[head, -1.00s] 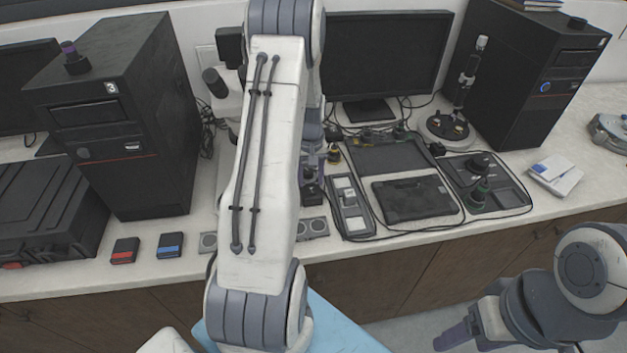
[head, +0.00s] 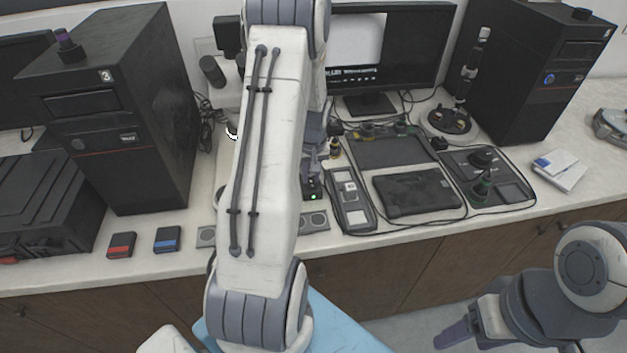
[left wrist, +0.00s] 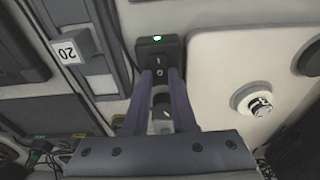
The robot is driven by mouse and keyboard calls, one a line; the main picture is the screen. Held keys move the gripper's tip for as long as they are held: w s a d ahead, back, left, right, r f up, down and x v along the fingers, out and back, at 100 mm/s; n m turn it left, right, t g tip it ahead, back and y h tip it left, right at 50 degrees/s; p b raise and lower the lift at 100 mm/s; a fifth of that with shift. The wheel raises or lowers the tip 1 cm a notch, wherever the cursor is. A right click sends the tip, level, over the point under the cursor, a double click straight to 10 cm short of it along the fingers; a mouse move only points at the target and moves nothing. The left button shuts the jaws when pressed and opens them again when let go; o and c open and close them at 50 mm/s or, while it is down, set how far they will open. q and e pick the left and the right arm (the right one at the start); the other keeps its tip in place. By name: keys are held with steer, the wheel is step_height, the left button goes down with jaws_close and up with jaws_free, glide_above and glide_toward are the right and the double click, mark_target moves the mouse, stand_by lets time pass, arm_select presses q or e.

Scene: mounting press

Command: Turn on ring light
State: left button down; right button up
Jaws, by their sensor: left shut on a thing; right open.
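A small black control box (head: 312,193) with a lit green lamp sits on the bench beside my forearm. It also shows in the left wrist view (left wrist: 158,48), right at my fingertips. My left gripper (left wrist: 160,82) is shut on a small part at the box's near side; the fingers largely hide that part. In the head view my left gripper (head: 312,165) is partly hidden by my arm. A bright white arc, the ring light (head: 231,132), glows left of my forearm; most of it is hidden. My right gripper (head: 458,335) is open and empty, low in front of the bench.
The microscope's pale base (left wrist: 225,75) lies beside the box. The monitor (head: 390,50) shows a bright picture. A long grey panel (head: 351,200), a black tablet (head: 416,191) and a joystick console (head: 488,178) stand to the right. Black computer towers (head: 120,110) flank the bench.

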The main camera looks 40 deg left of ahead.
arm_select(q)
steer(key=shift+s+f+t+y+b, duration=0.1)
steer(key=shift+f+t+y+b, duration=0.2)
steer(key=shift+b, duration=0.85)
steer(key=shift+r+b, duration=0.35)
steer(key=shift+b, duration=0.2)
arm_select(e)
step_height(320, 180, down, 5)
steer(key=shift+r, duration=0.15)
arm_select(q)
steer(key=c, duration=0.7)
jaws_free()
steer(key=shift+s, duration=0.1)
steer(key=shift+d, duration=0.1)
arm_select(e)
steer(key=shift+a, duration=0.1)
arm_select(q)
steer(key=shift+r, duration=0.2)
steer(key=v, duration=1)
steer(key=shift+s+d, duration=0.15)
steer(key=shift+d, duration=0.05)
